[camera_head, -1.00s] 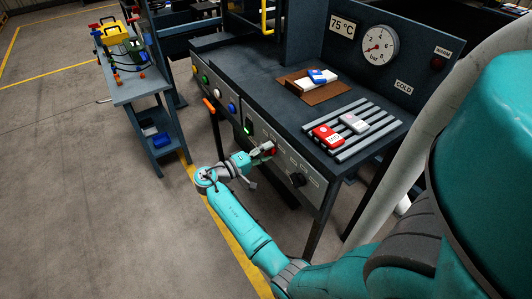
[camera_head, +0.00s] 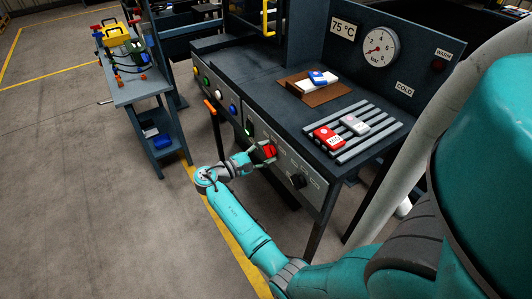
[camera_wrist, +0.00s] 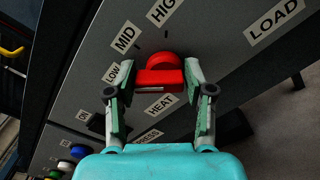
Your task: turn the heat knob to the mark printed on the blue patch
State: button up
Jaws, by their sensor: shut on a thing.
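The red heat knob (camera_head: 270,151) is on the sloping front panel of the press. In the wrist view the knob (camera_wrist: 160,75) shows as a red disc with a thick bar, above a HEAT label (camera_wrist: 160,104). LOW (camera_wrist: 112,73), MID (camera_wrist: 126,37) and HIGH (camera_wrist: 164,11) labels curve around its left and top. My gripper (camera_wrist: 159,84) is shut on the knob, one finger at each end of the bar. I cannot tell which label it points to. The blue patch (camera_head: 318,77) lies on a white piece on a brown board; its print is too small to read.
A black knob (camera_head: 298,181) is right of the heat knob. Coloured buttons are to its left. A side table (camera_head: 135,90) stands at left.

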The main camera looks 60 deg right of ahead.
jog(key=shift+w+d+r+n, duration=0.1)
jog(key=shift+w+r+n, duration=0.1)
jog(key=shift+n, duration=0.3)
dwell(0.3)
jog(key=o, duration=1.1)
jog(key=shift+c, duration=0.2)
jog(key=shift+o, duration=0.2)
jog(key=shift+f, duration=0.1)
jog(key=v, duration=1.2)
jog(key=shift+s, duration=0.1)
